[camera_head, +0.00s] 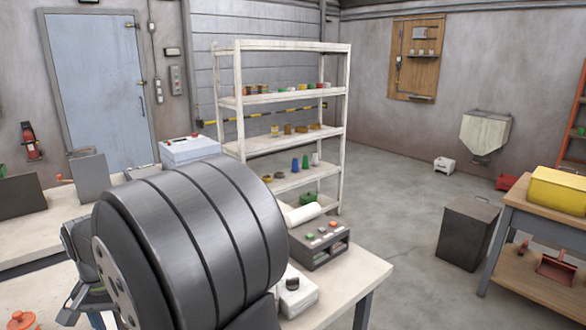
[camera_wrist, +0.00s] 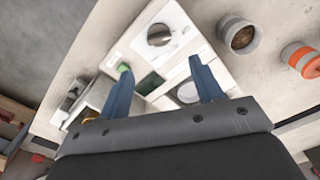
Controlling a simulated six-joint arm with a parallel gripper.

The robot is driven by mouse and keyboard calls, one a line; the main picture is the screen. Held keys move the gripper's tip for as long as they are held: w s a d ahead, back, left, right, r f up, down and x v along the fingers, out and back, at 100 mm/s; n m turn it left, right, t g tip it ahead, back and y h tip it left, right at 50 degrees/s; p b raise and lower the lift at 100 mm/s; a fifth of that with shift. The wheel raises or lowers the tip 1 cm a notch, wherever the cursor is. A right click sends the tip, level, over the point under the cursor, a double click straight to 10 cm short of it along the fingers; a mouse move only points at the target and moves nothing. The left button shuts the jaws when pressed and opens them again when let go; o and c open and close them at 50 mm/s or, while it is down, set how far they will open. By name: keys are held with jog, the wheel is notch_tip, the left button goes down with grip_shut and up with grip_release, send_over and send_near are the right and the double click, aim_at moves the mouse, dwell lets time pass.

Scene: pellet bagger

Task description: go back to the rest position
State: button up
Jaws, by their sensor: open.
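My gripper (camera_wrist: 160,66) shows in the wrist view with two blue fingers spread apart and nothing between them. Beyond the fingers is a white machine panel (camera_wrist: 183,48) with a round metal part, a dark window and a green piece; I cannot tell the distance from the fingers to it. In the head view a large dark ribbed part, which looks like my arm, fills the lower left, and I cannot make out the gripper there.
White shelving (camera_head: 238,130) stands behind. A dark bin (camera_head: 467,233) and a wooden table are at right. Grey and orange cups (camera_wrist: 238,35) stand on the bench. Open floor lies between.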

notch_tip(320, 180, up, 8)
notch_tip(320, 180, down, 18)
jog(key=shift+r, duration=0.2)
jog(key=m, duration=0.3)
jog(key=shift+r, duration=0.2)
notch_tip(320, 180, up, 17)
jog(key=shift+w+a+f+n, duration=0.1)
jog(key=shift+f+n, duration=0.9)
jog(key=shift+f, duration=0.8)
jog(key=shift+s+a+f+n, duration=0.1)
jog(key=shift+f+n, duration=0.9)
jog(key=shift+f, duration=0.85)
jog(key=shift+w+a+f+n, duration=0.1)
jog(key=shift+f+n, duration=0.9)
jog(key=shift+f, duration=0.8)
